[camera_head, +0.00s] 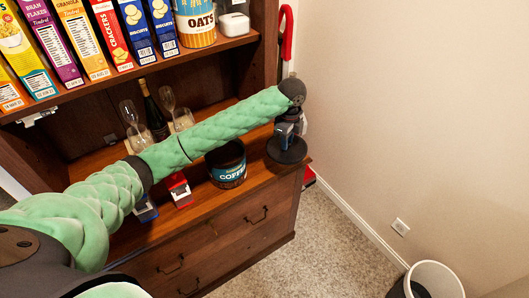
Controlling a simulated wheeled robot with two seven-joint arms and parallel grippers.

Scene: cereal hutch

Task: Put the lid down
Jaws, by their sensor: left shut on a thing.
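My left arm reaches across from the left, and my left gripper (287,133) points down over the right end of the wooden counter. It is shut on a dark round lid (285,154), which lies flat beneath the fingers. I cannot tell whether the lid touches the counter or hovers just above it. The coffee canister (228,171), dark with a blue label, stands on the counter left of the lid. Its top looks open, partly hidden by my arm. My right gripper is not in view.
The wooden hutch counter (235,200) has drawers below. Glasses and a dark bottle (155,118) stand behind my arm, and a red-and-white box (180,190) in front of it. Cereal boxes and an oats canister (195,25) fill the upper shelf. A white bin (440,278) stands on the floor.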

